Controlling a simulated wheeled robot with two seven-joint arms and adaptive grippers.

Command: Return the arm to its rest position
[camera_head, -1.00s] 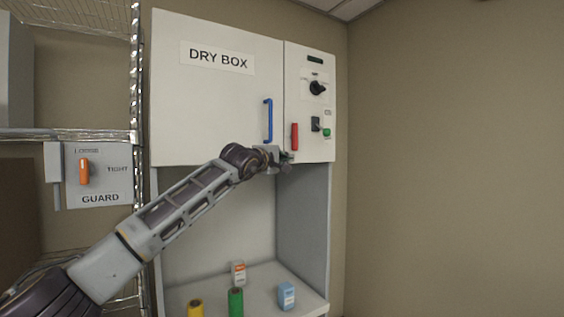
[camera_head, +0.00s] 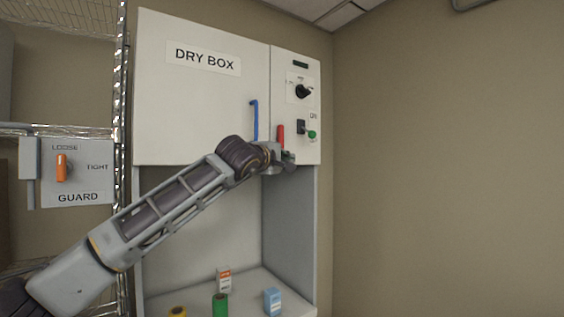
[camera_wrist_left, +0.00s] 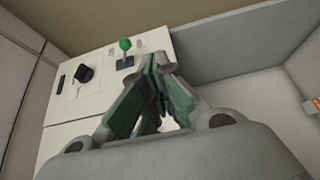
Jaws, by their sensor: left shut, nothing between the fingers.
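My left arm comes in from the lower left in the head view. Its gripper (camera_head: 286,161) is in front of the lower edge of the dry box (camera_head: 205,110), just below the red handle (camera_head: 280,135). In the left wrist view the green-padded fingers (camera_wrist_left: 155,90) are shut with nothing between them. The control panel with a black knob (camera_head: 302,91) and a green-tipped switch (camera_head: 312,134) is just above and right of the gripper. The arm and gripper partly cover the bottom of the dry box front. My right gripper is not in view.
A blue door handle (camera_head: 254,120) is on the dry box. Below, a shelf (camera_head: 250,300) holds a blue box (camera_head: 272,301), a white-orange box (camera_head: 224,279), a green roll (camera_head: 220,305) and a yellow roll (camera_head: 177,312). A wire rack with a guard panel (camera_head: 92,180) stands left. Open space lies right.

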